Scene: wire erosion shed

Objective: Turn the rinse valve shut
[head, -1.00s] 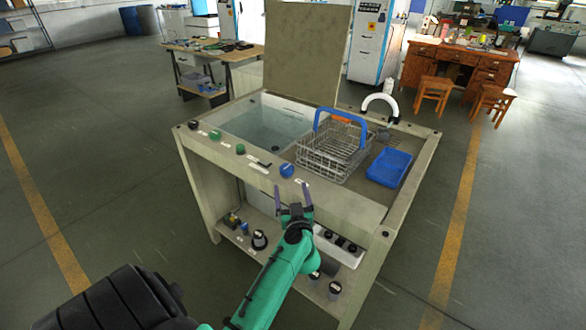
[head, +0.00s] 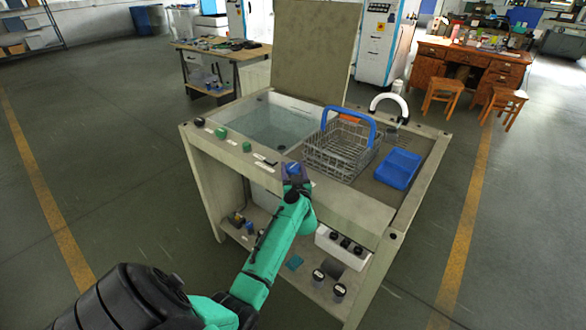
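A blue round knob (head: 293,168) sits on the sloped front edge of the wash station (head: 345,203), right of the other controls. Its label is too small to read, so I cannot tell for sure that it is the rinse valve. My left gripper (head: 296,170) is at this knob, with one finger on each side of it and partly hiding it. I cannot tell whether the fingers press on it. My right gripper is not in view.
Green knobs (head: 221,133) and a small black lever (head: 270,163) stand left of the blue knob. A wire basket (head: 340,153) with a blue handle and a blue tray (head: 398,168) are behind it. A water basin (head: 268,128) lies at the back left.

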